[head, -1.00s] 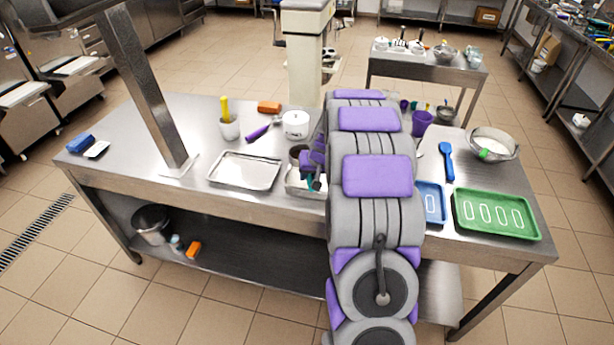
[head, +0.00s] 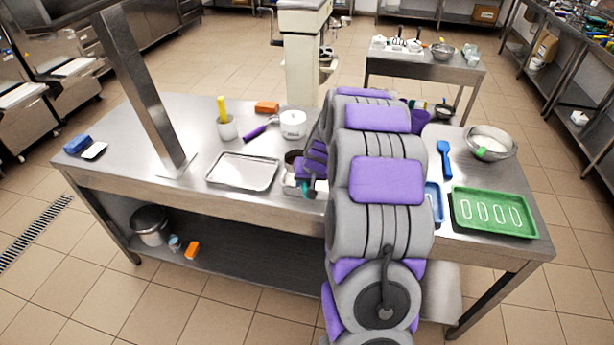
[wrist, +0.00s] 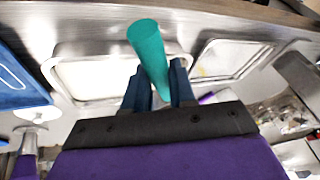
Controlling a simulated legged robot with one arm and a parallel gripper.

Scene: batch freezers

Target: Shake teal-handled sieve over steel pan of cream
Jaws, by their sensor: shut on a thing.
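My gripper (wrist: 162,85) is shut on the teal handle (wrist: 150,55) of the sieve. The handle stands out between the two blue-grey fingers; its end also shows in the head view (head: 306,190). A shallow steel pan with a pale filling (wrist: 95,75) lies below, partly behind the fingers. In the head view, only the pan's left part (head: 289,189) shows beside my gripper (head: 312,170). A dark round thing (head: 293,157) sits just beyond; I cannot tell whether it is the sieve's bowl. My arm hides much of this area.
An empty steel tray (head: 243,171) lies left of the pan. Behind stand a white pot (head: 293,124) and a cup with a yellow-handled tool (head: 227,128). A green tray (head: 494,213), blue brush (head: 445,160) and steel bowl (head: 490,143) are at right. A steel post (head: 145,90) rises at left.

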